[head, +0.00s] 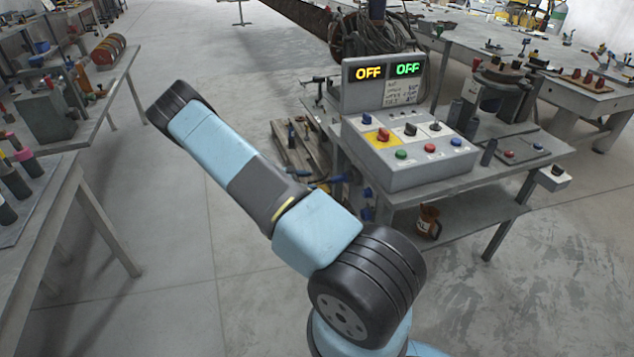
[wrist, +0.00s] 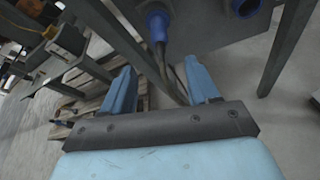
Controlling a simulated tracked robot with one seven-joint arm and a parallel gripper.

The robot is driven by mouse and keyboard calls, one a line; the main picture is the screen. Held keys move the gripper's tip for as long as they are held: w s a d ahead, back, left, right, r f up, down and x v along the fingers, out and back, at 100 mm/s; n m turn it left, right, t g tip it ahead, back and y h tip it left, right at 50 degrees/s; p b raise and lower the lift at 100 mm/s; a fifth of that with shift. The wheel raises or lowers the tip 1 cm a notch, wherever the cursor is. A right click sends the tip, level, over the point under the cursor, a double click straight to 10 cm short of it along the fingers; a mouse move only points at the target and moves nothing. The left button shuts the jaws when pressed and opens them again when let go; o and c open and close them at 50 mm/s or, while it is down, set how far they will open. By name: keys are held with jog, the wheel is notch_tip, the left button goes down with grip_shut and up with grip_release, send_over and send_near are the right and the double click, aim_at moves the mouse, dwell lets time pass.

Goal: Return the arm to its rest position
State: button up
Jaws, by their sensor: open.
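My blue and black arm rises from the bottom of the head view and bends to the upper left, over the open floor. My gripper is hidden in the head view. In the wrist view my gripper (wrist: 163,88) has its two blue fingers spread apart with nothing between them. A grey control box (head: 415,152) stands on the workbench to the right of my arm. Its display (head: 385,80) reads OFF in yellow and OFF in green. The box carries a yellow plate with a red knob (head: 383,136), other knobs and several coloured buttons.
A wooden pallet (head: 297,150) lies on the floor beside the control bench. The wrist view shows a blue connector with a cable (wrist: 158,28) beyond the fingers. Workbenches with tools (head: 40,215) line the left side. An orange-brown container (head: 428,221) sits on the lower shelf.

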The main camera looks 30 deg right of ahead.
jog(key=shift+w+a+r, duration=0.1)
jog(key=shift+a+r, duration=0.1)
jog(key=shift+a, duration=0.35)
jog(key=s+a+r+m+y, duration=0.3)
jog(key=s+a+r, duration=0.1)
jog(key=r, duration=0.7)
jog(key=s+a+r+m+t+y, duration=0.1)
jog(key=s+a+r+m+y, duration=0.25)
jog(key=r, duration=0.75)
jog(key=s+a+r+m+y, duration=0.25)
jog(key=a+r, duration=0.25)
jog(key=r, duration=0.6)
jog(key=s+a+r+m+t+y, duration=0.1)
jog(key=s+a+r, duration=0.3)
jog(key=s, duration=0.5)
jog(key=s+a+r+m+t+y, duration=0.1)
jog(key=s+a+r+t+y, duration=0.1)
jog(key=s+r, duration=0.6)
jog(key=s+a+r+m+t+y, duration=0.1)
jog(key=s+a+r+t, duration=0.2)
jog(key=s+a+r, duration=0.3)
jog(key=s, duration=0.4)
jog(key=shift+a+m+y, duration=0.35)
jog(key=shift+m+y, duration=0.05)
